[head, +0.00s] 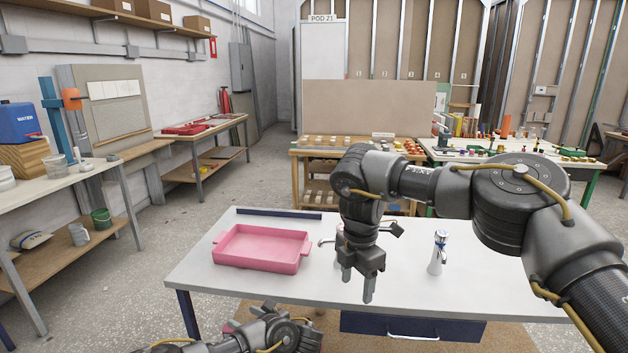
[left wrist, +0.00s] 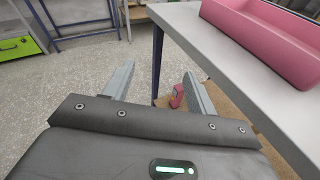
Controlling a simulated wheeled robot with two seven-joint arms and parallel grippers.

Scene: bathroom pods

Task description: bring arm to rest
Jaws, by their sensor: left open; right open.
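My right arm reaches in from the right in the head view and bends down over the white table (head: 215,290). Its gripper (head: 357,286) points down above the table, open and empty, right of the pink tray (head: 262,262). My left arm shows low at the bottom of the head view, in front of the table's near edge; its fingers are not clear there. In the left wrist view my left gripper (left wrist: 155,84) is open with nothing between its fingers, beside and below the table edge. The pink tray also shows in that view (left wrist: 265,40).
A white and chrome tap (head: 438,252) stands on the table right of my right gripper. Another metal fitting (head: 327,241) is partly hidden behind that gripper. A dark bar (head: 279,214) lies at the back edge. A small red object (left wrist: 177,96) shows beyond the left fingers. Floor is clear left.

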